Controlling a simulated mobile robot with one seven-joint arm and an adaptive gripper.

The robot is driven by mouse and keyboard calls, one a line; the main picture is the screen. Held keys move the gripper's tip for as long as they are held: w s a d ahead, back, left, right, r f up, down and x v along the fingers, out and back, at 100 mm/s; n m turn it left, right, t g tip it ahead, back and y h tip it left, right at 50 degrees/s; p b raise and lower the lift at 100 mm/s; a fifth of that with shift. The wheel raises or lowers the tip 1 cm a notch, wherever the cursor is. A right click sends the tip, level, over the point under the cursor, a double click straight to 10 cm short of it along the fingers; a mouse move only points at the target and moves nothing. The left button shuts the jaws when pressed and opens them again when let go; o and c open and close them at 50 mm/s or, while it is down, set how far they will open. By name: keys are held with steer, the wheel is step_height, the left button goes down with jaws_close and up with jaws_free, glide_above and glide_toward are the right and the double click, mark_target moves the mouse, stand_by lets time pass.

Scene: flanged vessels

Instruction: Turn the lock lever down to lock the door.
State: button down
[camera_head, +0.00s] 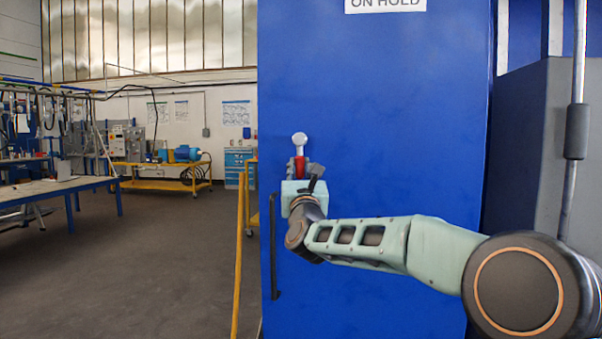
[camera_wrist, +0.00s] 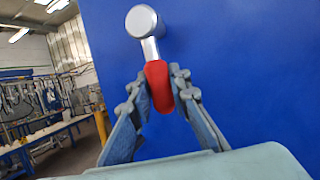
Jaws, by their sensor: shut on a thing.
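The lock lever is on the upper left part of the blue door (camera_head: 380,130). It has a round silver hub (camera_head: 299,139) at the top and a red grip (camera_head: 299,167) hanging below it. In the wrist view the silver hub (camera_wrist: 142,22) is at the top, and the red grip (camera_wrist: 159,86) points down, leaning slightly right in that view. My gripper (camera_head: 299,170) is at the lever, its fingers on both sides of the red grip. In the wrist view my gripper (camera_wrist: 160,88) is shut on the red grip. The fingers partly hide the grip's sides.
A dark vertical handle (camera_head: 274,245) is on the door's left edge below the lever. A yellow rail (camera_head: 239,255) stands just left of the door. A grey cabinet (camera_head: 520,140) stands at the right. Open floor (camera_head: 150,270) lies at the left, with a workbench (camera_head: 60,187) beyond.

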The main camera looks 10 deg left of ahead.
steer(key=shift+r, duration=0.3)
steer(key=c, duration=2.3)
jaws_free()
steer(key=o, duration=0.5)
steer(key=shift+f, duration=0.15)
steer(key=shift+o, duration=0.2)
steer(key=shift+s+f, duration=0.1)
steer(key=v, duration=1.1)
steer(key=shift+s, duration=0.35)
steer(key=shift+f, duration=0.1)
